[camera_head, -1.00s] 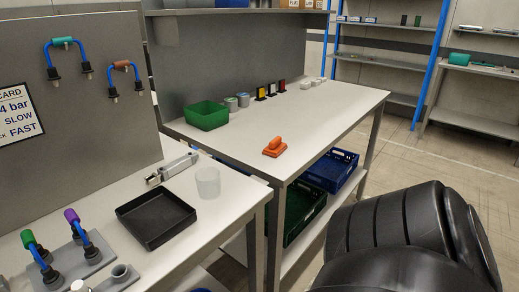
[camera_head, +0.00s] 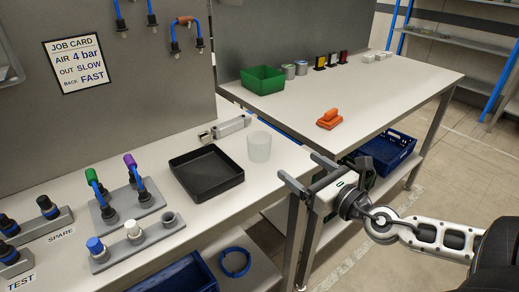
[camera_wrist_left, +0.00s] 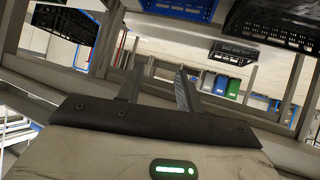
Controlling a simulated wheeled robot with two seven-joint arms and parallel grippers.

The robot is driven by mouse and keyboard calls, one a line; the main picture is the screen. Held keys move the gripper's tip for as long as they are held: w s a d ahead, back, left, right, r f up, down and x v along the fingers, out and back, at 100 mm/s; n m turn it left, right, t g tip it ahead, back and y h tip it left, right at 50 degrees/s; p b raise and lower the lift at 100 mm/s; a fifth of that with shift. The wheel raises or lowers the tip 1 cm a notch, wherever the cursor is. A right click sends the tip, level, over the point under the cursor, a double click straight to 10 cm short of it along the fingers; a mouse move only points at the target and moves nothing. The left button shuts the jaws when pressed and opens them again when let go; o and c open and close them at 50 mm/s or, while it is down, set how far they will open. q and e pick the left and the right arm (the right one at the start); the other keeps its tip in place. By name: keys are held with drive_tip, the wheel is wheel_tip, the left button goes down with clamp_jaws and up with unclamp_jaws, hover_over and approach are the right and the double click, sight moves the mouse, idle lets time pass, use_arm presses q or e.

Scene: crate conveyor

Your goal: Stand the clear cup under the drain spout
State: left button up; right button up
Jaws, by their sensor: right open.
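The clear cup (camera_head: 259,147) stands upright on the near bench, to the right of a black tray (camera_head: 206,172). It is translucent and I see nothing in it. I cannot make out a drain spout for certain. My right gripper (camera_head: 299,166) is open and empty off the bench's right edge, to the right of and slightly lower than the cup in the picture, apart from it. My left gripper (camera_wrist_left: 158,82) shows only in the left wrist view. Its fingers are apart with nothing between them.
A silver cylinder-like part (camera_head: 231,126) lies behind the cup. Hose fittings on grey plates (camera_head: 137,202) fill the bench's left. The far table (camera_head: 385,95) holds a green bin (camera_head: 262,79) and an orange tool (camera_head: 330,119). A blue crate (camera_head: 387,151) sits below it.

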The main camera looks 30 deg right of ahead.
drive_tip(key=p, duration=0.2)
approach(252, 135)
drive_tip(key=shift+w+d+r, duration=0.25)
drive_tip(key=shift+w+d, duration=0.1)
drive_tip(key=shift+w, duration=0.05)
drive_tip(key=shift+w+a+f+p, duration=0.1)
drive_tip(key=shift+w+a+p, duration=0.1)
drive_tip(key=shift+w, duration=0.85)
drive_tip(key=shift+w+a+p, duration=0.1)
drive_tip(key=shift+w+a, duration=0.05)
drive_tip(key=shift+w, duration=0.9)
drive_tip(key=shift+w+a+f+p, duration=0.1)
drive_tip(key=shift+w+a, duration=0.1)
drive_tip(key=shift+w, duration=0.85)
drive_tip(key=shift+c, duration=0.3)
drive_tip(key=c, duration=1)
drive_tip(key=shift+c, duration=0.3)
drive_tip(key=shift+r, duration=0.1)
